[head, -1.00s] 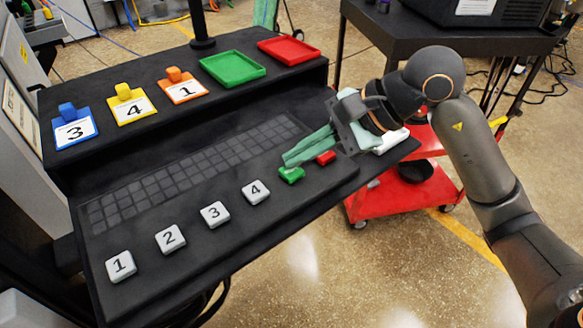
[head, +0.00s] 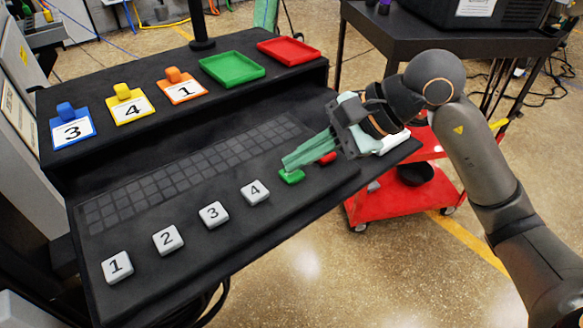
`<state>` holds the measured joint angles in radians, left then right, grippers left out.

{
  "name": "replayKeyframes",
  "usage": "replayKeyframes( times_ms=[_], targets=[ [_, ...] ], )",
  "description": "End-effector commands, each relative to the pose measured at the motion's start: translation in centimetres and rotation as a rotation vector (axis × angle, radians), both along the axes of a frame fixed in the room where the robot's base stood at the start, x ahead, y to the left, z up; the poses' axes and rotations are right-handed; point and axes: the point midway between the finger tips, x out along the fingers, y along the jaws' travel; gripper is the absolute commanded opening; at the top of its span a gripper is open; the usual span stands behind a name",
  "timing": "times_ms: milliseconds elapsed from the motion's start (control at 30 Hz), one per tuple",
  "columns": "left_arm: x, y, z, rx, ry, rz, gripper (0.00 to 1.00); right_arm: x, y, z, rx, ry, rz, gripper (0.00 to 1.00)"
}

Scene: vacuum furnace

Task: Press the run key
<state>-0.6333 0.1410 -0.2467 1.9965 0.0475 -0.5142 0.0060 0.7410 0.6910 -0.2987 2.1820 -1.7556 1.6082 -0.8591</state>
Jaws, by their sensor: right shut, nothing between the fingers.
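A keypad panel (head: 190,245) on the black console carries white keys numbered 1 (head: 117,267), 2 (head: 168,240), 3 (head: 213,214) and 4 (head: 255,192). To their right is a green key (head: 291,177), and beyond it a red key (head: 327,158). No lettering shows on the green or red key. My right gripper (head: 286,164) is shut and empty, its green fingertips at the upper edge of the green key and covering part of it. I cannot tell whether they touch it. My left gripper is not in view.
The raised shelf holds a blue-framed card 3 (head: 73,130), yellow-framed card 4 (head: 132,109), orange-framed card 1 (head: 184,91), a green tray (head: 232,69) and a red tray (head: 289,51). A red cart (head: 395,202) stands right of the console.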

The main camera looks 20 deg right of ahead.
Motion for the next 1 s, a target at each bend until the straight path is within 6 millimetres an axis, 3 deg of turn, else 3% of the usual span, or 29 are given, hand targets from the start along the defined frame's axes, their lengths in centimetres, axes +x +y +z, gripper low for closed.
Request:
replayKeyframes(
  times_ms=[433, 833, 1000],
  targets=[
    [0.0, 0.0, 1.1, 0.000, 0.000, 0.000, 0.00, 0.0, 0.0, 1.7, -0.001, 0.001, -0.001, 0.00],
    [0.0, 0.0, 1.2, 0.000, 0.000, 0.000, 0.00, 0.0, 0.0, 1.9, 0.000, 0.001, -0.001, 0.00],
    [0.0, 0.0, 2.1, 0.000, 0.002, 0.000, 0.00, 0.0, 0.0, 3.3, -0.001, -0.001, 0.000, 0.00]
  ],
)
